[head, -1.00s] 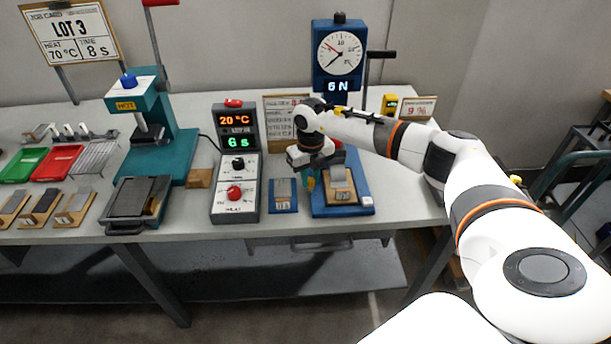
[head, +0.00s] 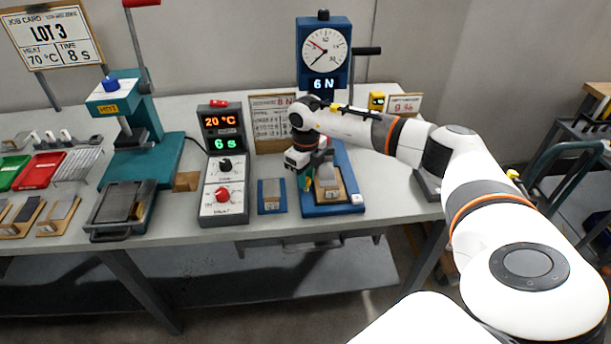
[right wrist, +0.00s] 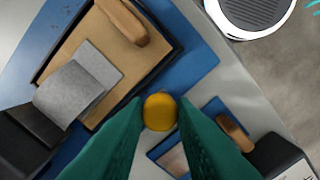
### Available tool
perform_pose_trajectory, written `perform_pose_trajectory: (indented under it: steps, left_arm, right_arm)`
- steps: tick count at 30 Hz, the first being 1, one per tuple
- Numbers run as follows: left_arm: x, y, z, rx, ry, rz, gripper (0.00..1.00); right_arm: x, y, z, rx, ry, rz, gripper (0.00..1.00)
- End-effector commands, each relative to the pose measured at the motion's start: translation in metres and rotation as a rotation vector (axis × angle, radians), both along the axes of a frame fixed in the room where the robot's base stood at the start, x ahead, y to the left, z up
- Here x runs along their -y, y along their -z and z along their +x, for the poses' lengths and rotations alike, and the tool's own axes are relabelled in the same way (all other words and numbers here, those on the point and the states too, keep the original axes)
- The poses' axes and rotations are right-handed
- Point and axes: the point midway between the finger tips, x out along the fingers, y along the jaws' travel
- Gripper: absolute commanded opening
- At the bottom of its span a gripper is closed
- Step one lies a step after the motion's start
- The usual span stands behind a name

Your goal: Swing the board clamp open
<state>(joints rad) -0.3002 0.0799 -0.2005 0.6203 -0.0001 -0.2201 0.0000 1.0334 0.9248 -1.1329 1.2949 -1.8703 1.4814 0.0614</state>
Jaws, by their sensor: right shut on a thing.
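My right gripper (head: 304,182) is over the left side of the blue base (head: 335,210) of the force tester. In the right wrist view its green fingers (right wrist: 160,118) are shut on a round yellow knob (right wrist: 159,104), which I take for the board clamp's knob. Beside it lies a tan board (right wrist: 146,66) in a dark frame, with a grey strip (right wrist: 72,94) across it and a wooden block (right wrist: 125,20) at one end. A dark bar (right wrist: 25,138) meets the strip. The clamp's arm is mostly hidden, so its angle cannot be told. My left gripper is out of view.
The force tester's dial (head: 323,48) stands behind, reading "6 N". A small blue plate (head: 272,196) and the heater control box (head: 222,190) are to the left. A teal press (head: 140,150) stands further left. My right arm covers part of the bench's right side.

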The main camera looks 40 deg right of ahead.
Motion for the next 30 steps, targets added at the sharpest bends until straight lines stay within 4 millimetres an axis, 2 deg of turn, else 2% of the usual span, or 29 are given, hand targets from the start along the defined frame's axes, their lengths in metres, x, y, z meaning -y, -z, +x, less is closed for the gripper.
perform_pose_trajectory:
  steps: [5,6,9,20,23,30]
  left_arm:
    - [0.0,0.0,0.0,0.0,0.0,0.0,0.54]
    - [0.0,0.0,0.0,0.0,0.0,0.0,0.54]
    - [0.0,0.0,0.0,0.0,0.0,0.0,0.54]
    - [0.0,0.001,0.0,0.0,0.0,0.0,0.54]
    - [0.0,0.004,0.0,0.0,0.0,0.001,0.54]
    - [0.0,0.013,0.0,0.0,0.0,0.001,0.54]
  right_arm:
    - [0.001,-0.002,0.001,0.004,0.002,-0.002,0.0]
    - [0.001,-0.002,0.001,0.004,0.002,-0.002,0.3]
    - [0.001,-0.001,0.001,0.004,0.002,-0.002,0.45]
    - [0.001,-0.005,0.001,0.002,0.002,-0.001,0.45]
    - [0.001,-0.017,0.001,0.005,0.002,-0.002,0.45]
    - [0.001,-0.068,0.001,0.008,0.001,-0.001,0.45]
